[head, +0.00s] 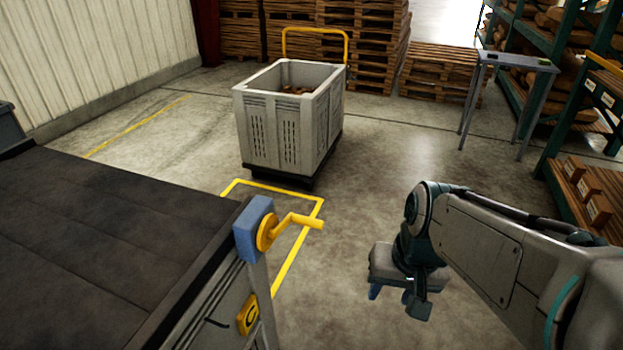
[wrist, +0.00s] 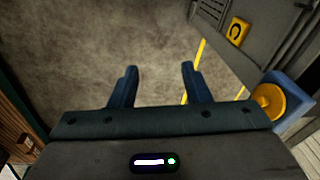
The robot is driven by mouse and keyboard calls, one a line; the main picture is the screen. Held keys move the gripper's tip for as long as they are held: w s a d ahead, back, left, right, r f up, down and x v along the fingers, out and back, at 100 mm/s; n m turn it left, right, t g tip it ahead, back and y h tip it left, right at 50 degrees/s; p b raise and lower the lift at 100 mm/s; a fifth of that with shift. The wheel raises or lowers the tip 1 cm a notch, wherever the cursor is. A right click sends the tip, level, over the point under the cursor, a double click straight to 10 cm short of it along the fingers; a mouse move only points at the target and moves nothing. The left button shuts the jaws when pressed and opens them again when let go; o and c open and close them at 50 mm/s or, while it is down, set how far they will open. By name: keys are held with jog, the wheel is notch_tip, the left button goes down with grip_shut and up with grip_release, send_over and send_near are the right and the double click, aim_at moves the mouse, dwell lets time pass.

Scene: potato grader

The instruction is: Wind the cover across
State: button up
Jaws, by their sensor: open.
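The cover (head: 110,225) is a dark, flat sheet over the top of the machine at the left in the head view.
A grey crate (head: 255,130) with potatoes stands on a dark base behind the crank. A yellow marking (head: 290,262) lies on the floor beside the machine. A small table (head: 515,62) and shelves (head: 560,120) stand at the right. Floor between crank and gripper is clear.

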jog(key=w+a+f+m+g+y+b, duration=0.2)
jog(key=w+a+f+m+g+y, duration=0.1)
jog(key=w+a+f+m+y, duration=0.15)
jog(key=m+t+y+b, duration=0.2)
jog(key=m+t+y, duration=0.6)
jog(key=m+y, duration=0.45)
send_near(293, 218)
jog(key=shift+h, duration=0.5)
jog(key=x, duration=0.5)
jog(key=shift+w+a+p, duration=0.1)
jog(key=shift+w+p, duration=0.25)
jog(key=shift+w, duration=0.05)
grip_shut()
